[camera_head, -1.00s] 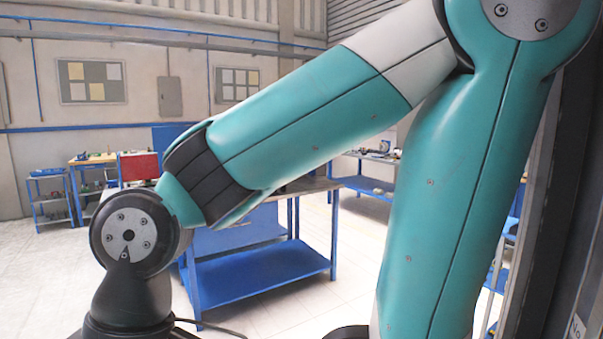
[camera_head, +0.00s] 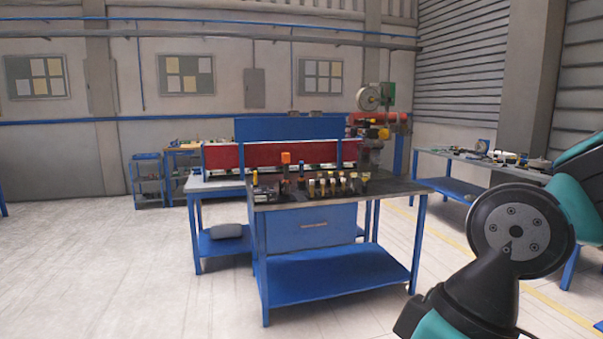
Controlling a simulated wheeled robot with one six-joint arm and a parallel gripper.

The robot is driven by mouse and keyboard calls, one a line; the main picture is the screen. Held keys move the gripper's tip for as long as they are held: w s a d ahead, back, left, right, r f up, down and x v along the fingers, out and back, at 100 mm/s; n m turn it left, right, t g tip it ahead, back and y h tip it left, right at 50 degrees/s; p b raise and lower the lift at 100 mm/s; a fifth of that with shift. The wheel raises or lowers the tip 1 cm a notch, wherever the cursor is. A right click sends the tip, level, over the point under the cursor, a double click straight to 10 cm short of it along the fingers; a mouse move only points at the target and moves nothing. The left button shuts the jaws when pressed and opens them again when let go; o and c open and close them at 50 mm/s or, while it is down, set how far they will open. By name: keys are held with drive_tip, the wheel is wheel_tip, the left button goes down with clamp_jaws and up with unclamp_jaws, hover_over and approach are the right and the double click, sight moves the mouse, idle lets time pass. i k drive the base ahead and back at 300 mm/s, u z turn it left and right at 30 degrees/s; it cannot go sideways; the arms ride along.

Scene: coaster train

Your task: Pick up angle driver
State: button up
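The angle driver cannot be singled out at this distance. Several small tools (camera_head: 338,184) stand in a row on the dark top of a blue workbench (camera_head: 410,187) in the middle of the view. One taller tool with an orange top (camera_head: 286,158) stands toward the left of that row, with a blue-topped one (camera_head: 301,170) beside it. My gripper is not in view.
Behind the bench are a red panel (camera_head: 225,156) and a blue panel (camera_head: 290,127). A side table with parts (camera_head: 490,158) stands at the right, a small blue shelf (camera_head: 148,181) at the left. The floor (camera_head: 110,270) at left and front is clear.

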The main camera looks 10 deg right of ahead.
sight(285, 156)
drive_tip(key=z, duration=0.4)
drive_tip(key=i, duration=1.55)
drive_tip(key=u, duration=0.2)
drive_tip(key=i, duration=1.45)
drive_tip(key=u, duration=0.95)
drive_tip(key=i, duration=0.6)
